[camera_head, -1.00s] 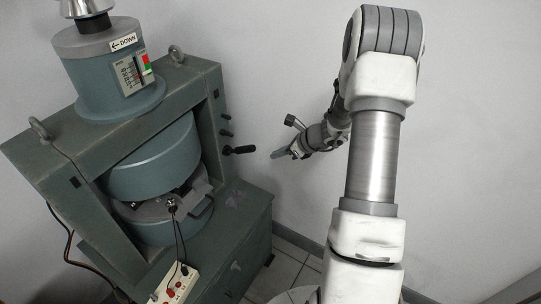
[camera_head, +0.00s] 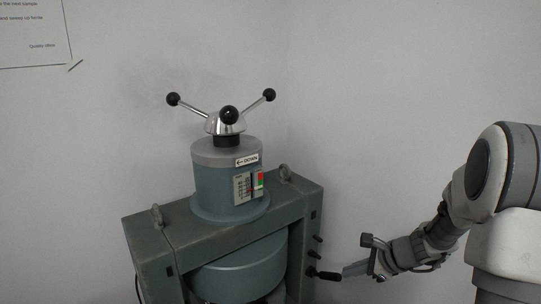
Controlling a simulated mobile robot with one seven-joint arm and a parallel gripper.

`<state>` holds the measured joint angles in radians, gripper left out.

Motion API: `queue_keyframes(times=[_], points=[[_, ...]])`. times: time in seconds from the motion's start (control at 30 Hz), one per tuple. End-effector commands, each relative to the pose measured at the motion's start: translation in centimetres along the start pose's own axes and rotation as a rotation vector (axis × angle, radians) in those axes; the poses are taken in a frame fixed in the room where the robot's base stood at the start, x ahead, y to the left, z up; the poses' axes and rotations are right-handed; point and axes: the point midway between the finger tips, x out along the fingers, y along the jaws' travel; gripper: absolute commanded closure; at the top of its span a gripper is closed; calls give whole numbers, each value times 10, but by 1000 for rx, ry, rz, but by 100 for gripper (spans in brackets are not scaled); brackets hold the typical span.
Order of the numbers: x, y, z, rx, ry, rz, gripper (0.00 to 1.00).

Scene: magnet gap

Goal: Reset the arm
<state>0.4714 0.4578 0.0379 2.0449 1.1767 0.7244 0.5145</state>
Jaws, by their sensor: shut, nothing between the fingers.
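My arm is at the right of the head view. My gripper (camera_head: 352,270) is at its end, pointing left, and looks shut and empty. Its tip is to the right of the black side handle (camera_head: 325,275) on the magnet machine (camera_head: 150,227); in the picture they lie close, and I cannot tell the depth between them. The magnet machine is a grey-green frame at the lower middle, with a round pole (camera_head: 245,268) inside it, cut off by the bottom edge.
A cylinder (camera_head: 217,185) with a scale and a DOWN label tops the machine. A three-spoke handwheel with black knobs (camera_head: 229,115) stands on it. Lifting eyes (camera_head: 157,217) rise from the frame. A paper notice (camera_head: 30,30) is on the wall. The space above my gripper is clear.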

Motion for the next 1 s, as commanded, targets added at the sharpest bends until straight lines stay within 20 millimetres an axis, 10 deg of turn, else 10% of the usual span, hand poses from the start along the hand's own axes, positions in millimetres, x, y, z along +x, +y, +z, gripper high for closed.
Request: queue_keyframes(times=[0.4,1.0], points=[[-104,70,122,-791,80,149,100],[-238,171,161,-1783,341,334,100]])
